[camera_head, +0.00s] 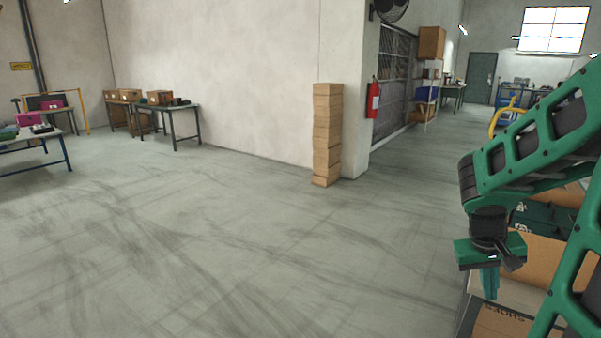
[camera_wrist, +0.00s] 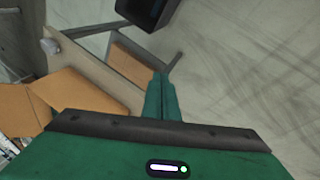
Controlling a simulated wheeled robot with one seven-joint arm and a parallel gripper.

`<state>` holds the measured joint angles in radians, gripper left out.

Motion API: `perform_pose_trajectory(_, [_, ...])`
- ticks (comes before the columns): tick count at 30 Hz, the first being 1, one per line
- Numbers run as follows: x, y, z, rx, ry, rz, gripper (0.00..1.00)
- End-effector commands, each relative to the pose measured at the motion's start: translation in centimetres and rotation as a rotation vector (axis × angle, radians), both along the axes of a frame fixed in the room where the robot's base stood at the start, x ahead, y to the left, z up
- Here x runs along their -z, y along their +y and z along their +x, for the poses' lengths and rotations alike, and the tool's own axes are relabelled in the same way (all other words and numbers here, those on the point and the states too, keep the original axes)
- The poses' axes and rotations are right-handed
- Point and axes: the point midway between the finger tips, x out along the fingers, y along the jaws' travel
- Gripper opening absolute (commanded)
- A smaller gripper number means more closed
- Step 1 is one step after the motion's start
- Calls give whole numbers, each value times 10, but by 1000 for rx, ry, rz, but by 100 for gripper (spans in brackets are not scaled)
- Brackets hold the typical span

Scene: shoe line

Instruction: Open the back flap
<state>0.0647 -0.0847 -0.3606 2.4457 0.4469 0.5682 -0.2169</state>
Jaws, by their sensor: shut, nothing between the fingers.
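A brown cardboard box (camera_head: 500,322) with printed lettering on its side stands at the lower right of the head view, partly hidden by my arm. My gripper (camera_head: 490,284) points down over the box area, its fingers together and empty. In the wrist view the closed fingers (camera_wrist: 161,84) are next to a brown cardboard panel (camera_wrist: 128,70) and a grey-beige strip. An orange-brown flap (camera_wrist: 75,100) stands tilted further left. I cannot tell which of these is the back flap, or whether the fingers touch the cardboard.
A dark green crate-like thing (camera_head: 545,216) shows behind my arm. A tall stack of cartons (camera_head: 327,135) stands by the wall corner, with a fire extinguisher (camera_head: 373,99) beyond. Tables (camera_head: 170,108) stand at the left. The floor in the middle is clear.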

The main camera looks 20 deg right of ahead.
Motion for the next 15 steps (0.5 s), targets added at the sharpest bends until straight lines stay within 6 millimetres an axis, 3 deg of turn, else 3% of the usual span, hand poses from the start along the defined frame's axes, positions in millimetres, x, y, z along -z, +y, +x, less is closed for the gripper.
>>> perform_pose_trajectory(9, [-28,95,-62,60,-44,270,0])
perform_pose_trajectory(15, [-39,135,-94,66,-33,360,0])
